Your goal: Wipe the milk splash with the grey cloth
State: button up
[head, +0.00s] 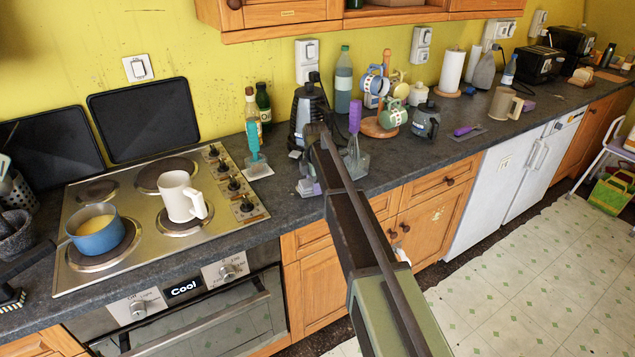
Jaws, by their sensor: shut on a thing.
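My arm reaches in from the lower right, and its end is over the dark countertop (285,205), just right of the hob. My gripper (308,178) is low at the counter, shut on a small grey bundle that looks like the grey cloth (309,188). The arm hides part of the gripper and the counter behind it. I cannot tell whether the cloth touches the counter. I cannot make out the milk splash clearly; the arm may cover it.
A hob (135,215) with a blue pan (96,234) and a cream mug (181,196) is left of the gripper. A teal-topped bottle (255,150), a dark appliance (308,105) and a purple-handled item (355,140) stand close around it. A mug tree (378,127) is to the right.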

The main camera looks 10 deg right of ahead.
aim_at(290, 185)
jog(key=shift+s+a, duration=0.3)
jog(key=shift+a, duration=0.6)
jog(key=shift+s+a, duration=0.25)
jog(key=shift+a, duration=0.7)
jog(key=shift+s+a, duration=0.3)
jog(key=shift+a, duration=0.6)
jog(key=shift+w+a, duration=0.35)
jog(key=shift+w, duration=0.75)
jog(key=shift+w+a, duration=0.3)
jog(key=shift+w, duration=0.85)
jog(key=shift+w+a, duration=0.35)
jog(key=shift+w, duration=0.75)
notch_tip(290, 185, up, 7)
jog(key=p, duration=0.7)
